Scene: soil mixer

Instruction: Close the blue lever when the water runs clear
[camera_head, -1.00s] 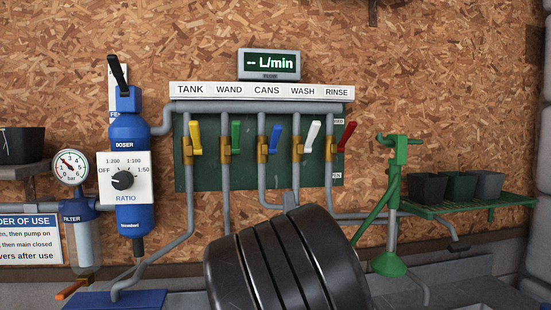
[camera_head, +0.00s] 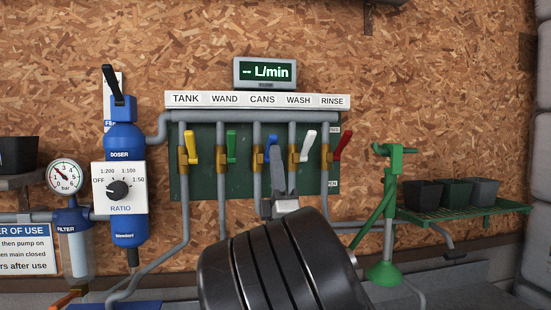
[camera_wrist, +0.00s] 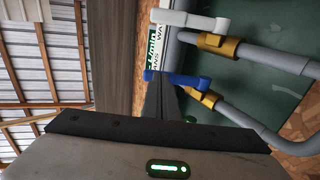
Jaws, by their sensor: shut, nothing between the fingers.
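The blue lever (camera_head: 271,143) is on the CANS pipe, third from the left in the row of valves. In the head view it is partly hidden behind my gripper (camera_head: 278,152), which points up at it. In the wrist view the blue lever (camera_wrist: 183,80) crosses just beyond the tips of my gripper (camera_wrist: 161,84), very close to them. I cannot tell whether they touch. The fingers are shut and hold nothing. The flow display (camera_head: 265,72) reads "-- L/min". No running water shows in either view.
Yellow (camera_head: 192,147), green (camera_head: 231,145), white (camera_head: 308,144) and red (camera_head: 342,147) levers flank the blue one. The white lever (camera_wrist: 188,20) is close in the wrist view. The blue doser (camera_head: 126,185) stands left; a green hand pump (camera_head: 388,215) and pot shelf (camera_head: 465,213) stand right.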

